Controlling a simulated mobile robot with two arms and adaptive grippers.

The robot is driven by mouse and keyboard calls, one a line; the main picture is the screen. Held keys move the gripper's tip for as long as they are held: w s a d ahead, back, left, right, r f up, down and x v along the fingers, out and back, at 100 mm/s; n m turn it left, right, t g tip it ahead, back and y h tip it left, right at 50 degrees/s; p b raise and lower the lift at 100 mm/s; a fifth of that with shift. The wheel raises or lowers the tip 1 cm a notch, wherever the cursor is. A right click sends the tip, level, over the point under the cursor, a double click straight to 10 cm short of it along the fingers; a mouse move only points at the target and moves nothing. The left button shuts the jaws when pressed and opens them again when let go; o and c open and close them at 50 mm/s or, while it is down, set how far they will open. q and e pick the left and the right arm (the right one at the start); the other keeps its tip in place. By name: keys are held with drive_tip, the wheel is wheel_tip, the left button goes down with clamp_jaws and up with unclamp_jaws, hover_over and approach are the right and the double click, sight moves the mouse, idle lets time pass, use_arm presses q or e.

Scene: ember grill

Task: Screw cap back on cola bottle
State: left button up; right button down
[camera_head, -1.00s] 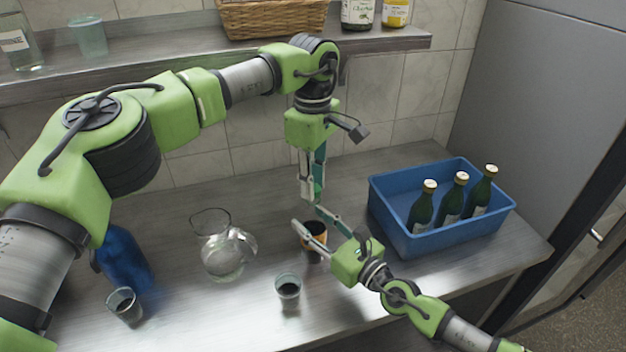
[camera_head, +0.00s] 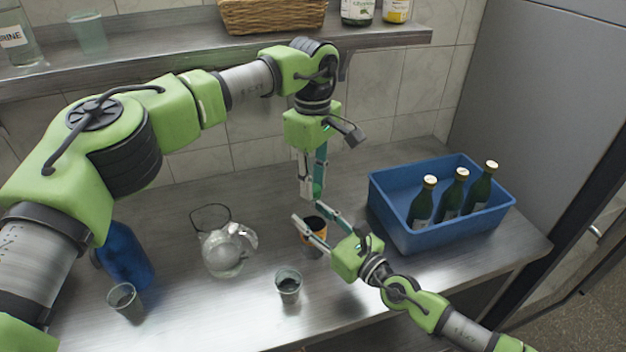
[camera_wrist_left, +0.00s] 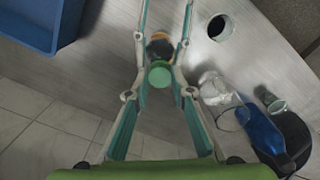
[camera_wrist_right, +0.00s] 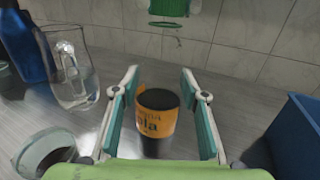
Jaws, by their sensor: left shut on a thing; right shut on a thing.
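The cola bottle (camera_head: 314,247) is dark with an orange label and stands upright on the steel counter. My right gripper (camera_head: 312,226) is shut on it, one finger on each side. In the right wrist view its label and dark round top (camera_wrist_right: 157,100) show between the fingers. My left gripper (camera_head: 313,194) points down above the bottle. It is shut on a green round cap (camera_wrist_left: 159,75), seen between its fingertips in the left wrist view. The cap also shows at the top of the right wrist view (camera_wrist_right: 168,8), apart from the bottle, with a gap between them.
A blue crate (camera_head: 405,242) with green bottles stands to the right. A glass pitcher (camera_head: 222,255), a blue bottle (camera_head: 128,260) and two small cups (camera_head: 288,288) (camera_head: 123,302) stand to the left and in front. A shelf (camera_head: 380,42) with a basket (camera_head: 270,14) runs along the back.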

use_arm(q)
drive_tip(key=m, duration=0.5)
drive_tip(key=shift+m, duration=0.3)
drive_tip(key=m, duration=0.8)
drive_tip(key=shift+m, duration=0.4)
drive_tip(key=m, duration=0.3)
drive_tip(key=shift+m, duration=0.4)
drive_tip(key=o, duration=0.7)
drive_tip(key=shift+c, duration=0.2)
